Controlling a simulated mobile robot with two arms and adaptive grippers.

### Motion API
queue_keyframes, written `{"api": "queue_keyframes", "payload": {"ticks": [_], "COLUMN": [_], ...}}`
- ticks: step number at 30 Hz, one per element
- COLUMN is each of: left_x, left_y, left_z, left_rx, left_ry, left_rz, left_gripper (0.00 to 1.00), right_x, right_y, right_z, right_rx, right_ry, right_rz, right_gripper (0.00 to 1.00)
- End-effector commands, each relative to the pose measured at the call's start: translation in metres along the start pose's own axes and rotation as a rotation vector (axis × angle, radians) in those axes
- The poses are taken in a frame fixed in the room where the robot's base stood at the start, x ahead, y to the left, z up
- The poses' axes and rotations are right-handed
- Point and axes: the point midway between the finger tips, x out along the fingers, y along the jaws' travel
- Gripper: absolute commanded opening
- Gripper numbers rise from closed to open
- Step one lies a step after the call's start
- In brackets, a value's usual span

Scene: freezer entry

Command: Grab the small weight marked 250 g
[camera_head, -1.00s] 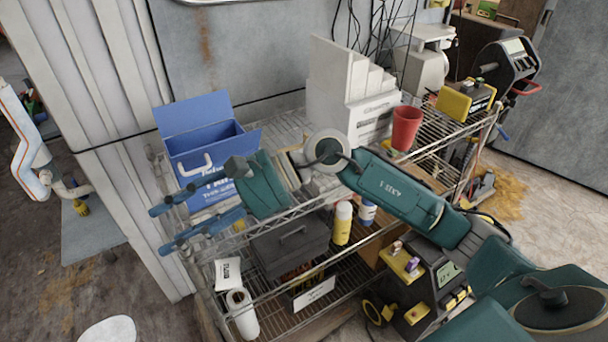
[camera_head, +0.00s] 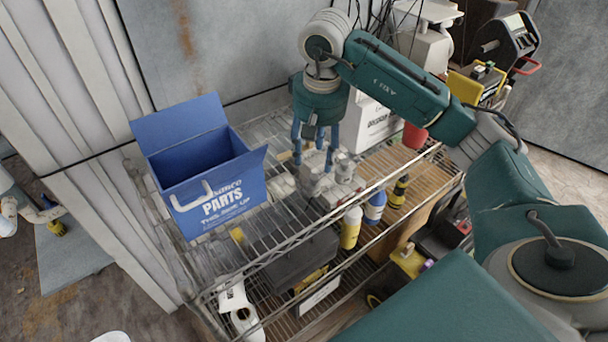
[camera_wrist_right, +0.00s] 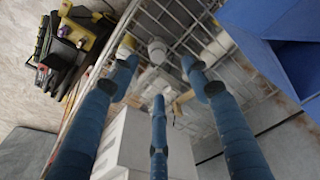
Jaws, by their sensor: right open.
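Several pale grey weights (camera_head: 343,166) stand close together on the top wire shelf, right of the blue box. No 250 g marking is readable, so I cannot tell which weight it is. My right gripper (camera_head: 314,150) points down over this group, its blue fingers spread, open and empty. The fingers and wrist partly hide the weights behind them. I cannot tell whether any finger touches a weight. My left gripper is not in view.
The open blue parts box (camera_head: 222,208) stands on the shelf at left. A white carton (camera_head: 368,125) is behind the gripper, with a red cup (camera_head: 414,135) at right. Bottles, including a yellow one (camera_head: 351,230), stand lower. The wire rack's front rail (camera_head: 310,228) crosses below.

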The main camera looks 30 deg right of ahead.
Motion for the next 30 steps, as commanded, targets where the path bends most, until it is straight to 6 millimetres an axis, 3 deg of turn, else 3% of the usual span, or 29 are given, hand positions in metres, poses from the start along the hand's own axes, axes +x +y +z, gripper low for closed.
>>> {"api": "queue_keyframes", "payload": {"ticks": [6, 11, 14, 18, 22, 30], "left_x": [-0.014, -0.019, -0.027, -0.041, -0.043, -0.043], "left_y": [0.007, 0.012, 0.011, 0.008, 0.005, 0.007], "left_z": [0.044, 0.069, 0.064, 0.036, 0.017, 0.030], "left_rx": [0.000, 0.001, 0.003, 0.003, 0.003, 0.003], "left_ry": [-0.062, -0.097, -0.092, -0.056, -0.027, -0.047], "left_rz": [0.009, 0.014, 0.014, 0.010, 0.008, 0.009], "left_gripper": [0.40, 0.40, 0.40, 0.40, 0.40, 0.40], "right_x": [0.034, 0.047, 0.055, 0.076, 0.093, 0.100], "right_y": [0.000, 0.000, -0.002, -0.003, -0.004, -0.003], "right_z": [0.001, 0.001, 0.001, 0.002, 0.001, 0.000], "right_rx": [0.001, 0.000, 0.000, 0.000, 0.001, -0.001], "right_ry": [-0.006, -0.003, -0.007, -0.009, -0.005, -0.001], "right_rz": [0.000, 0.000, -0.001, 0.000, -0.002, -0.002], "right_gripper": [0.48, 0.48, 0.48, 0.48, 0.48, 0.48]}}
